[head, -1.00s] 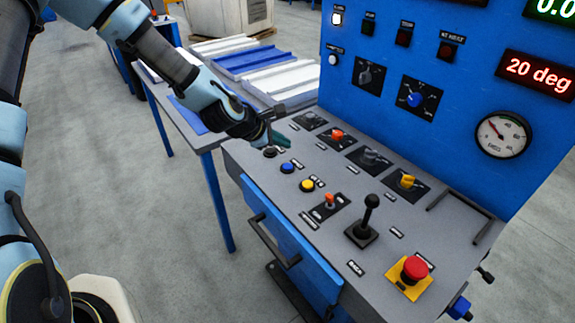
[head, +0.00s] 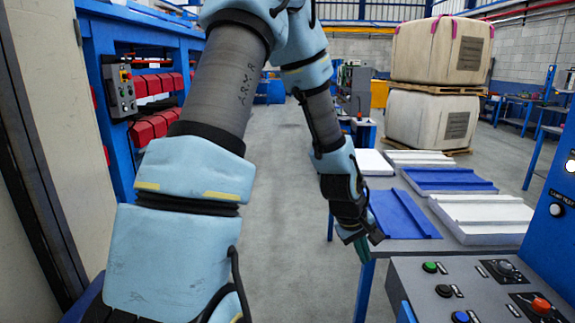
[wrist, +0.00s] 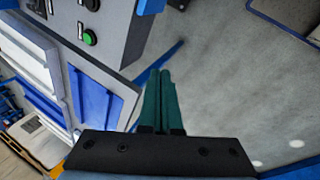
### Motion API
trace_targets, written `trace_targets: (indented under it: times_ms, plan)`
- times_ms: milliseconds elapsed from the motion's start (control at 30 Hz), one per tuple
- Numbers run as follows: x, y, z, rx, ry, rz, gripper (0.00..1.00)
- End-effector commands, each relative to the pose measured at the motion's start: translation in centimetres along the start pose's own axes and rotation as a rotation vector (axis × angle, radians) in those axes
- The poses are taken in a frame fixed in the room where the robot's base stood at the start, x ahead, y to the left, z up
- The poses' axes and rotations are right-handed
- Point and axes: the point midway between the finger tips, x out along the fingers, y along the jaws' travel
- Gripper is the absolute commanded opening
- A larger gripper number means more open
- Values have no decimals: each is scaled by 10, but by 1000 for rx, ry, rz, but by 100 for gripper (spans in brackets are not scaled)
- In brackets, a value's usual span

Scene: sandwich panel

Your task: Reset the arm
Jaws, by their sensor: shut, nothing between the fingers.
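My gripper (head: 362,246) hangs at the end of my light-blue arm, left of the control panel's near corner and close to the blue table's edge in the head view. Its teal fingers point down. In the wrist view the fingers (wrist: 161,100) lie side by side, shut with nothing between them, over grey floor. The grey control panel (head: 415,275) is at the lower right, with a green button (head: 430,267), a black button (head: 444,291) and a blue button (head: 460,317). The gripper is apart from the buttons.
A blue table (head: 366,285) carries white and blue panels (head: 403,213) behind the gripper. Wrapped bales (head: 432,120) stand on pallets at the back. A blue rack (head: 95,60) with red boxes is at the left. The floor (head: 285,200) between is clear.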

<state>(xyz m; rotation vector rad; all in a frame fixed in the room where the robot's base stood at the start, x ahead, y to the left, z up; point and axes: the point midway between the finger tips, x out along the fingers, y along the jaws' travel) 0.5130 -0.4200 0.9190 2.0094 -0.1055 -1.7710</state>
Motion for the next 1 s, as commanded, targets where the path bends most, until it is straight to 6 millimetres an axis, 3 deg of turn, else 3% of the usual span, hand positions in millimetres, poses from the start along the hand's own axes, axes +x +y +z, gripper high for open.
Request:
trace_targets:
  times_ms: [33,100,200,300,400,600,1000]
  plan:
    - [-25,-26,-18,55,35,-52,0]
    - [-56,-63,-35,135,58,-127,0]
    - [-101,-112,-47,228,65,-220,0]
    - [-139,-152,-46,296,49,-285,0]
    - [-166,-180,-40,345,25,-322,0]
    - [-189,-204,-29,390,-7,-345,0]
    - [-189,-205,-29,390,-7,-345,0]
